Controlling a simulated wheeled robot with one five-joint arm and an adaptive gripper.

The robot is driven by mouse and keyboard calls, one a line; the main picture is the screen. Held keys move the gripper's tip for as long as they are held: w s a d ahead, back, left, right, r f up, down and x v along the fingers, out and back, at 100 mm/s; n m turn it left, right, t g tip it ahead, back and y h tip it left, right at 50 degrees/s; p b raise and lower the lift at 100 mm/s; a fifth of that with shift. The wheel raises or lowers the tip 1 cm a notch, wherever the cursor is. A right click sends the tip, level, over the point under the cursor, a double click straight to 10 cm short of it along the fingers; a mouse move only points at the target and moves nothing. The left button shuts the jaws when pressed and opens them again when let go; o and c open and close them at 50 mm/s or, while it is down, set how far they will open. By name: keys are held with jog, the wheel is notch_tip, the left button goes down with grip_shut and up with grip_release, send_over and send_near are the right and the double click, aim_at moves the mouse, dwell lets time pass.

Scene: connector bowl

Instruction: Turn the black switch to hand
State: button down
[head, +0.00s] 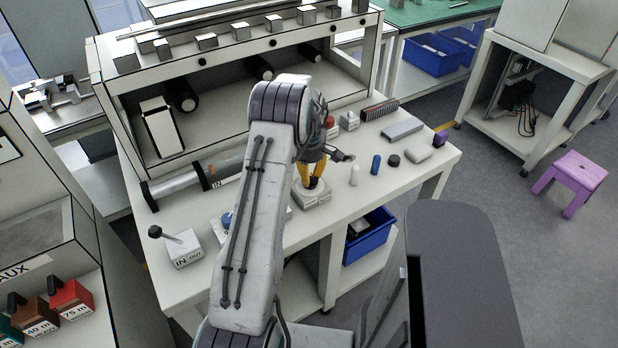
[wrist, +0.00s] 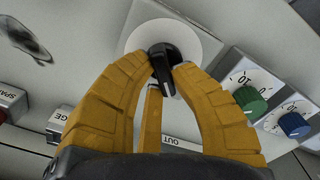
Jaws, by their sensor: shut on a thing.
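The black switch (wrist: 168,52) stands on a round white dial on a light grey box in the wrist view. My gripper (wrist: 165,72) has its yellow fingers closed around the switch, one on each side. In the head view my gripper (head: 311,176) points down onto a small light grey box (head: 311,197) on the bench, and the switch itself is hidden by the fingers. No "hand" mark can be read, as parts of the dial are covered.
Beside the switch are a green knob (wrist: 250,99) and a blue knob (wrist: 294,124). The bench (head: 270,228) also holds a lever box (head: 182,248) at left, a blue cylinder (head: 376,165) and a black knob (head: 394,160) at right. A shelf with dark rolls stands behind.

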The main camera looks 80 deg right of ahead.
jog(key=shift+f+n, duration=0.1)
jog(key=shift+n, duration=0.3)
jog(key=c, duration=1.1)
grip_release()
jog(key=shift+o, duration=0.2)
notch_tip(320, 180, up, 12)
dwell(0.5)
